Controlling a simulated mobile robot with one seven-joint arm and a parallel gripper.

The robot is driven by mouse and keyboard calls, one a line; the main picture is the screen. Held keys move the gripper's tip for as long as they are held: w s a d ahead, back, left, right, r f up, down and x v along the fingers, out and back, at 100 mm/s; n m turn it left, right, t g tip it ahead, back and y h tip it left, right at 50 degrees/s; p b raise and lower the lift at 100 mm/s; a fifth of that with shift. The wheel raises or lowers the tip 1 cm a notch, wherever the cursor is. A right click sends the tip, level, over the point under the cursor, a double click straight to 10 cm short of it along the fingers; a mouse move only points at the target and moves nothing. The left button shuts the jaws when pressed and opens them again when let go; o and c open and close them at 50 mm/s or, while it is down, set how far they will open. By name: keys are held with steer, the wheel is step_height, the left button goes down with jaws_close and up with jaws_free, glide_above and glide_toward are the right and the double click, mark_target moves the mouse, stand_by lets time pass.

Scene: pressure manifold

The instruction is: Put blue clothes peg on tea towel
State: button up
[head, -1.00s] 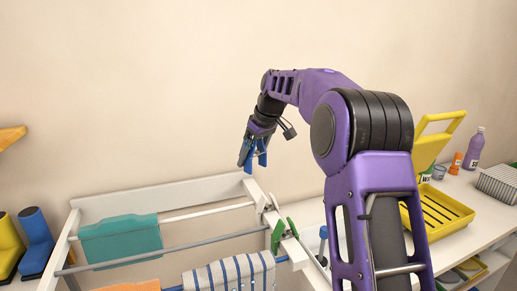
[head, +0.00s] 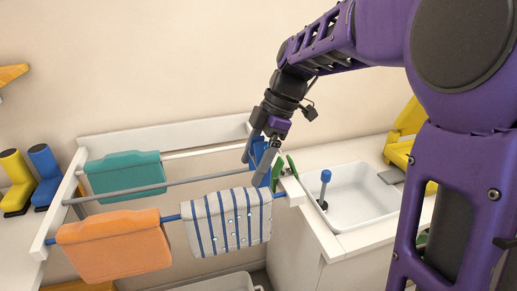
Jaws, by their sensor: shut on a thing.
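My gripper (head: 259,158) points down over the right end of the drying rack, shut on the blue clothes peg (head: 262,163). The fingers partly cover the peg. The white tea towel with blue stripes (head: 228,222) hangs over the front blue rail, to the lower left of my gripper. The peg appears above and behind the towel's right end. I cannot tell the exact gap between them.
A teal cloth (head: 124,174) hangs on the back rail and an orange cloth (head: 112,243) on the front rail. Green pegs (head: 291,165) are on the rack's right side, close to my gripper. A white sink (head: 362,200) with a blue-handled brush (head: 325,180) lies to the right.

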mark_target(255, 195)
steer(key=shift+f+b, duration=3.25)
steer(key=shift+f, duration=1.55)
